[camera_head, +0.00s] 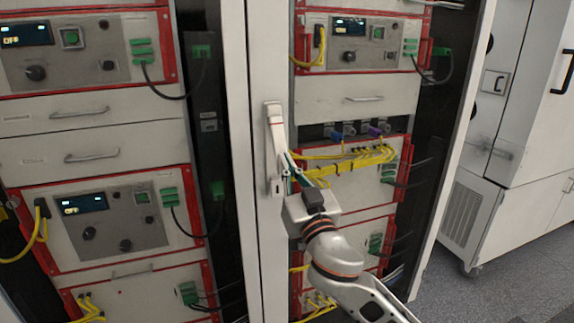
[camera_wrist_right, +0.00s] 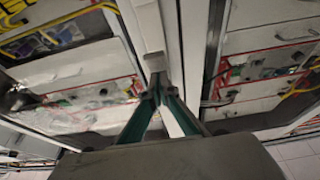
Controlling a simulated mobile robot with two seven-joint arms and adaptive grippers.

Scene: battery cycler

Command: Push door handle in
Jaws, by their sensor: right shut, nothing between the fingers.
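The door handle (camera_head: 274,135) is a long pale lever on the white door post (camera_head: 242,130) between two racks. Its lower part seems to stand a little out from its mount, though the gripper partly covers this area. My right gripper (camera_head: 289,168) is at the right side of the handle, with its fingers shut and empty. In the right wrist view, the green-sided fingers (camera_wrist_right: 158,92) meet at their tips just below the pale end of the handle (camera_wrist_right: 154,62). I cannot tell whether they touch it. My left gripper is not in view.
Racks with red-framed cycler units (camera_head: 85,50) stand left and right of the post. Yellow cables (camera_head: 350,160) hang close behind my right gripper. A white cabinet (camera_head: 520,130) stands at the far right, with grey floor (camera_head: 520,265) before it.

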